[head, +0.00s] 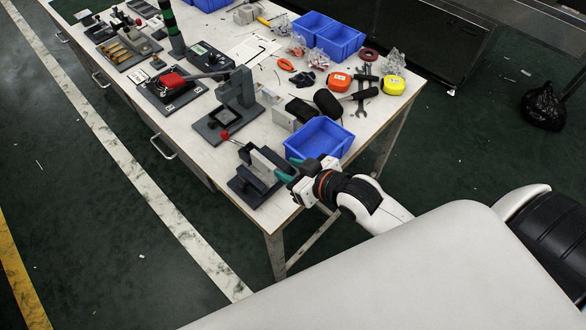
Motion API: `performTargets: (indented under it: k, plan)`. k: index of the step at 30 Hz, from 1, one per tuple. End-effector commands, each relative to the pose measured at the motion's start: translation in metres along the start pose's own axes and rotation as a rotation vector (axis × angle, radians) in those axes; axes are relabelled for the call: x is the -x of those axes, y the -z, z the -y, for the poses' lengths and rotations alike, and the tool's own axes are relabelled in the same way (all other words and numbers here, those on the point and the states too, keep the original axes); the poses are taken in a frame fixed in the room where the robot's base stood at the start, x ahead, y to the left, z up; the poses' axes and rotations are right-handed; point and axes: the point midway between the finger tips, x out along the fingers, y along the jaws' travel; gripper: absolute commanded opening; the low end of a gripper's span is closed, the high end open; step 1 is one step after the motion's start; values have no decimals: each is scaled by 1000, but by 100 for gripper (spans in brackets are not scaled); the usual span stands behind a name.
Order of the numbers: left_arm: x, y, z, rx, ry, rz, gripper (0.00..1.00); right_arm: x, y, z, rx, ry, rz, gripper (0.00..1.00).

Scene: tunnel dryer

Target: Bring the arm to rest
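My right gripper (290,169) is at the near corner of the white worktable (225,140), its arm coming in from the lower right. Its two green fingertips show apart, and I see nothing held between them. The fingertips are close to a dark grey fixture (246,187) with a light grey block; whether they touch it I cannot tell. A blue bin (322,138) stands just behind the gripper. My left gripper is not in view.
The table carries a grey press stand with a red knob (225,134), a red tape measure (338,81), a yellow one (391,85), wrenches (361,103) and more blue bins (340,40). A black bag (542,106) lies on the floor.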

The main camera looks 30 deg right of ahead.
Motion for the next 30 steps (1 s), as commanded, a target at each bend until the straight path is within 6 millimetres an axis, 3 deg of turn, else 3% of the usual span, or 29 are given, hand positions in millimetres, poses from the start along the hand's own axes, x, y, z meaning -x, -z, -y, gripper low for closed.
performTargets:
  k: [21,26,30]
  plan:
    - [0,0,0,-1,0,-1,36,8,2,-1,-1,2,-12,36]
    - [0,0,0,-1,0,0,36,21,25,-9,-15,32,-144,36]
    - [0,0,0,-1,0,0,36,46,57,-17,-39,75,-338,36]
